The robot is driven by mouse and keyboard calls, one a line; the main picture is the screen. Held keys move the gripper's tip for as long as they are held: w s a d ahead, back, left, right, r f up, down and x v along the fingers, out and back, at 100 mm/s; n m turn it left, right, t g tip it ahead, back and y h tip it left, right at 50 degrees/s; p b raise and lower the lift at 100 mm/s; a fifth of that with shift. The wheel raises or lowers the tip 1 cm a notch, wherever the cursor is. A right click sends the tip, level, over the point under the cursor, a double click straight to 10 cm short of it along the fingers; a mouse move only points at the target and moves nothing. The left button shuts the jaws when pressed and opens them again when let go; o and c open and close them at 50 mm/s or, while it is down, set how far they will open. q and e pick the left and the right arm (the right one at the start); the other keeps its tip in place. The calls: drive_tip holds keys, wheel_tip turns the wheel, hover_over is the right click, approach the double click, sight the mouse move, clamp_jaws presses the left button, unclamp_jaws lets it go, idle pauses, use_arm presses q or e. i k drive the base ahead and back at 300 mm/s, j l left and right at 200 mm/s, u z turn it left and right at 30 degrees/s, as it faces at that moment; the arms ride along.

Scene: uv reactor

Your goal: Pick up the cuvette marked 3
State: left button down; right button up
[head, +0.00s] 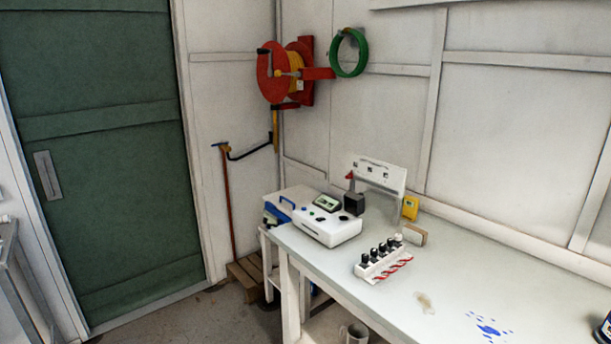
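A small white rack (370,273) with red stripes on its front stands on the white table. It holds a row of several small vials or cuvettes (381,250) with dark caps, and the one at the far right end looks lighter on top. Their markings are too small to read, so I cannot tell which is marked 3. Neither of my grippers shows in the head view.
A white device (327,229) with buttons stands on the table (440,270) left of the rack. A small dark block (353,202), a yellow item (410,207) and a white panel (379,174) are behind. Blue spots (488,326) mark the front right. A green door (100,150) is left.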

sight(382, 247)
drive_tip(key=i+j+z, duration=0.15)
drive_tip(key=i, duration=0.25)
drive_tip(key=i+j+z, duration=0.2)
drive_tip(key=i, duration=0.2)
